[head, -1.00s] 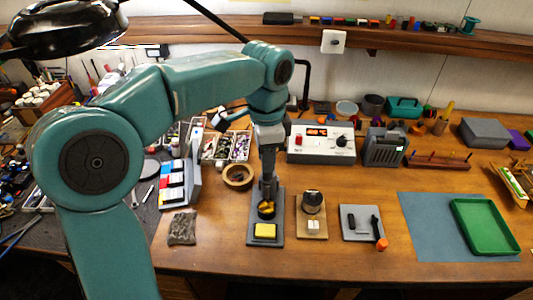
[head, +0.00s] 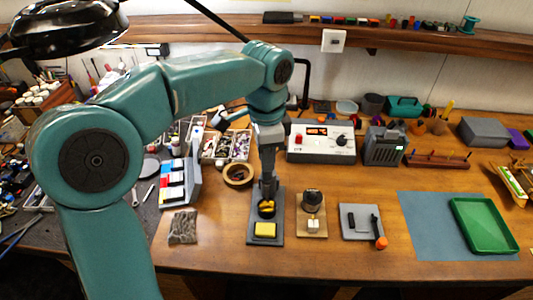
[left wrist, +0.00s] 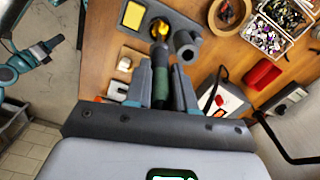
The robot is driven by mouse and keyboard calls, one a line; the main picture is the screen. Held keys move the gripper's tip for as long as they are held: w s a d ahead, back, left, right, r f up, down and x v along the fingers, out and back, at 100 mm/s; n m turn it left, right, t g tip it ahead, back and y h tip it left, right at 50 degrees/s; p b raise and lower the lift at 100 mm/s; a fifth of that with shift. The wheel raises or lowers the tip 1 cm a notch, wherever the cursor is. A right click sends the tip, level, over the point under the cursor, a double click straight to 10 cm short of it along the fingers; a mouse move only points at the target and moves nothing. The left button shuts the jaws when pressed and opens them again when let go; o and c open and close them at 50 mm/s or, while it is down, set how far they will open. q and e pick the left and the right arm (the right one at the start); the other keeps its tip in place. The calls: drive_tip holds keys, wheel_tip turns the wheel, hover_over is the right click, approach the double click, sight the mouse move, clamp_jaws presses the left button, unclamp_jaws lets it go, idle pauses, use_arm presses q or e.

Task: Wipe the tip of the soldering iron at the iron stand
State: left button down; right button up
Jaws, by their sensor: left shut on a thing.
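My left gripper (head: 268,183) is shut on the soldering iron, whose dark green handle (left wrist: 160,77) shows between the fingers in the left wrist view. The iron stand (head: 253,237) is a grey plate on the bench, below the gripper. It bears a yellow sponge (head: 265,230), a cup of brass wool (head: 267,207) and a dark round holder (left wrist: 187,46). The iron points down at the brass wool, which also shows in the left wrist view (left wrist: 160,29). Its tip is hidden, so I cannot tell how deep it sits. My right gripper is not in view.
Right of the stand are a wooden block (head: 312,231) with a dark cup and a grey plate (head: 357,222) with an orange-ended lever. A white soldering station (head: 322,143) stands behind. Bare bench lies in front.

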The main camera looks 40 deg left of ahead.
use_arm(q)
drive_tip(key=shift+f+b, duration=0.45)
drive_tip(key=shift+f, duration=0.15)
idle(1.1)
drive_tip(key=shift+p, duration=0.3)
idle(1.7)
idle(0.5)
wheel_tip(320, 180, up, 6)
drive_tip(key=p, duration=0.6)
drive_tip(key=shift+r, duration=0.1)
